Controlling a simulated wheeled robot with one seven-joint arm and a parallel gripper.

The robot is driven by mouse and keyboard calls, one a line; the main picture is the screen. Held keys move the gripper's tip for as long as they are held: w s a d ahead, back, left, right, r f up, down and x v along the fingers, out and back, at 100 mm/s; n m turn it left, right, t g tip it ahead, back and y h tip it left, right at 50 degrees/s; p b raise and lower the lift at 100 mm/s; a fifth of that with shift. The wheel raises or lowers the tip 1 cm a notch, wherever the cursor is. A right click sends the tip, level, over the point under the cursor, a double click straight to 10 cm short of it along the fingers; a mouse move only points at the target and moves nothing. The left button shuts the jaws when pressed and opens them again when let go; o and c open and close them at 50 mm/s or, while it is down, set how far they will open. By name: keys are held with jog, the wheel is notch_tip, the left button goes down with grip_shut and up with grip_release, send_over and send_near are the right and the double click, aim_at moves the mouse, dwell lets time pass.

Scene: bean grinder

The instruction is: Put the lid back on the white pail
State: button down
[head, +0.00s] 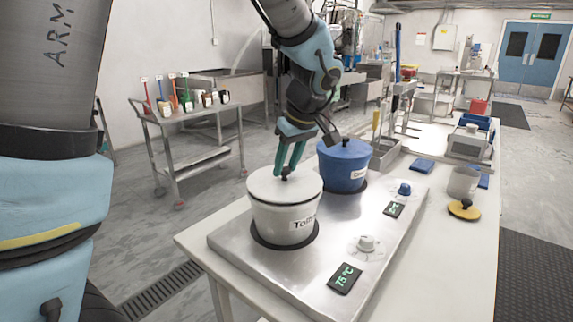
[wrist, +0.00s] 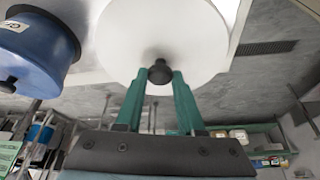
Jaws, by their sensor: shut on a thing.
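The white pail (head: 283,222) stands on a round dark plate at the near left of the steel unit. Its white lid (head: 268,188), with a black knob, lies level over the pail's mouth with no clear gap at the rim. I cannot tell if it is fully seated. My gripper (head: 288,172) has green fingers and comes down from above, shut on the knob. In the wrist view the knob (wrist: 160,72) is between the fingertips (wrist: 160,76), and the lid (wrist: 165,30) hides the pail.
A blue lidded pail (head: 343,168) stands just behind, close to my gripper. The steel unit (head: 325,262) carries dials and displays. A grey cup (head: 463,182) and a yellow round item (head: 463,210) are at the right. A trolley (head: 190,115) is at the left.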

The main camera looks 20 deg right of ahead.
jog(key=shift+c, duration=2.2)
grip_release()
jog(key=shift+o, duration=0.4)
jog(key=o, duration=0.4)
jog(key=shift+c, duration=0.2)
jog(key=shift+r, duration=0.1)
jog(key=shift+r+p, duration=1.95)
jog(key=shift+r, duration=1.45)
